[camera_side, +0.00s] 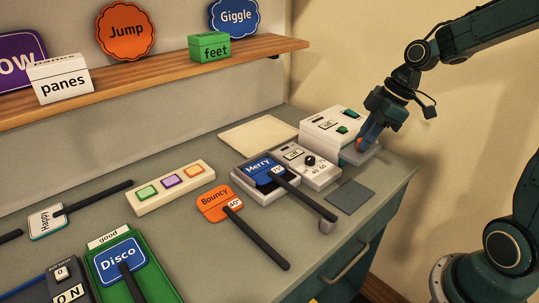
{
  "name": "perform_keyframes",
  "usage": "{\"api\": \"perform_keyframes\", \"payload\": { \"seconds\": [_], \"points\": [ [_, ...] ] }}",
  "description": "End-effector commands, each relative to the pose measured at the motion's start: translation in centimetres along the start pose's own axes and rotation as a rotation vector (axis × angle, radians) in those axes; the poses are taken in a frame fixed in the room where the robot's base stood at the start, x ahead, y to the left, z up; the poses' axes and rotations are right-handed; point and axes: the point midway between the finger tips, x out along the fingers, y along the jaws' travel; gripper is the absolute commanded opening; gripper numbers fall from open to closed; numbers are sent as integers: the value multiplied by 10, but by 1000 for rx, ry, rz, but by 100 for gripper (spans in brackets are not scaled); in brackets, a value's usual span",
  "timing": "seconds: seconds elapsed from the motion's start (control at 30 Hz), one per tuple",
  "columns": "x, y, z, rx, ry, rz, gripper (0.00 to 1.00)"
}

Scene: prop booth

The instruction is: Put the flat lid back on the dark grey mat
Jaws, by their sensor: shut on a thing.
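My gripper (361,143) is at the right end of the table, beside the white machine, pointing down. It is shut on a flat, light grey lid (372,157), which lies roughly level by the machine's right side. The fingertips and part of the lid are hard to make out; I cannot tell whether the lid touches the machine. The dark grey mat (350,196) lies bare on the table, nearer the front edge, below and left of the lid in the picture.
The white machine (325,127) with green buttons stands left of my gripper. A black handle (305,195) reaches toward the mat. The table's front edge is close.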

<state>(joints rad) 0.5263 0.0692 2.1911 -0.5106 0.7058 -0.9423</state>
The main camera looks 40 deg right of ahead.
Motion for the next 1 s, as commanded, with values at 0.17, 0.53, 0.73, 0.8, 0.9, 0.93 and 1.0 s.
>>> {"api": "perform_keyframes", "payload": {
  "seconds": [0.17, 0.53, 0.73, 0.8, 0.9, 0.93, 1.0],
  "points": [
    [33, -1, 13, 1, -1, -5, 0],
    [82, 0, 34, 0, 0, -1, 0],
    [86, 0, 36, -2, 1, 2, 0],
    [86, 0, 36, -2, 1, 2, 0],
    [89, 0, 37, -1, 1, 0, 0],
    [90, 0, 38, -1, 0, -1, 0],
    [96, -1, 40, 0, 0, -2, 0]
  ]
}}
